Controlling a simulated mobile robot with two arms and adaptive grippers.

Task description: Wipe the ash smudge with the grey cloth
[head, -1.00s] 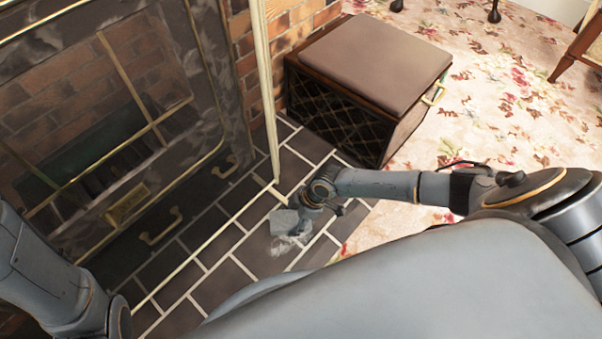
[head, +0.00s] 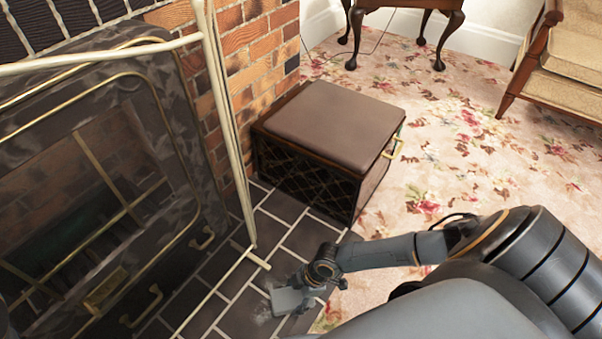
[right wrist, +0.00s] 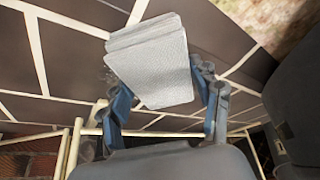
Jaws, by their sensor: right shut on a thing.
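The grey cloth (head: 287,300) is a folded pad held low at the dark hearth tiles. My right gripper (head: 308,284) is shut on it. In the right wrist view the cloth (right wrist: 152,65) sits between the two fingers of the right gripper (right wrist: 167,103), with tiles behind it. The ash smudge (head: 262,309) shows as a faint pale patch on the tiles, just left of the cloth. The cloth hides part of the tiles there, and I cannot tell whether it touches them. My left gripper is not in view.
The fireplace screen (head: 105,190) with brass trim stands at the left. A pale rail and post (head: 232,150) rise beside the hearth. A box with a brown cushion (head: 335,130) stands beyond the gripper. Floral carpet (head: 450,150) lies open to the right.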

